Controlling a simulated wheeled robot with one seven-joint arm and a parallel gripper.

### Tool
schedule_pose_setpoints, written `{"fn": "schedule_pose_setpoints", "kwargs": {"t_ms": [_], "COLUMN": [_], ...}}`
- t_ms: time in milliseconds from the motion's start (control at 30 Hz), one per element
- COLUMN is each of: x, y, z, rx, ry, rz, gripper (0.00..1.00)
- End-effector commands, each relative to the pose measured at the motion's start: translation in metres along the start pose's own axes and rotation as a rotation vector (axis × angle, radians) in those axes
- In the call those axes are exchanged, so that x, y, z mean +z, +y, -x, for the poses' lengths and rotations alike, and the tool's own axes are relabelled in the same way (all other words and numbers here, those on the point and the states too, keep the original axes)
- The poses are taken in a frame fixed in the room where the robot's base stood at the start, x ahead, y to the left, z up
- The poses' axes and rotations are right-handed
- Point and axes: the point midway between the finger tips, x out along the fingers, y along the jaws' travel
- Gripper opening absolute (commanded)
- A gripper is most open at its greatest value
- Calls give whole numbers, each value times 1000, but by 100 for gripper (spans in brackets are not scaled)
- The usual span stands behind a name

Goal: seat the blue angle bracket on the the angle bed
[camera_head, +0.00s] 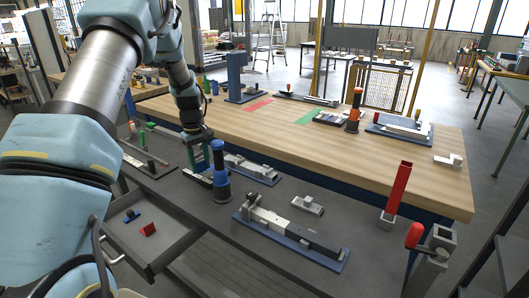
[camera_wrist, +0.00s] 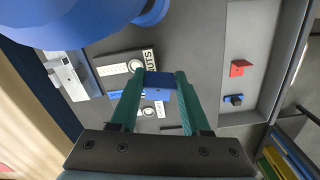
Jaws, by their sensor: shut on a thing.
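My gripper (camera_wrist: 157,82) has its green fingers shut on the blue angle bracket (camera_wrist: 158,78), seen in the wrist view. The bracket spans between the fingertips, with a brighter blue part on its near side. In the head view my gripper (camera_head: 197,160) is low over the grey bench, behind the blue-topped tool, and the bracket cannot be made out. I cannot tell which fixture is the angle bed.
The blue-topped upright tool (camera_head: 219,172) stands close to my gripper and fills the upper left of the wrist view. Blue-based fixtures stand behind (camera_head: 252,170) and in front (camera_head: 290,232). An open drawer (camera_head: 165,250) holds a red block (camera_head: 148,229) and a blue piece (camera_head: 131,215).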

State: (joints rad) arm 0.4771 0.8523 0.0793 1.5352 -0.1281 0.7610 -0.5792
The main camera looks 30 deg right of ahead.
Motion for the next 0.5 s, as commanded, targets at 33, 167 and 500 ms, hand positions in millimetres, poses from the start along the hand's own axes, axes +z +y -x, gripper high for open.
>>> {"fn": "schedule_pose_setpoints", "kwargs": {"t_ms": [33,167,500], "x": [8,32,96], "y": [31,96,199], "z": [-2,5,22], "rx": [1,-5,-17], "ry": [2,4,19], "rz": [14,87,239], "gripper": [0,0,0]}}
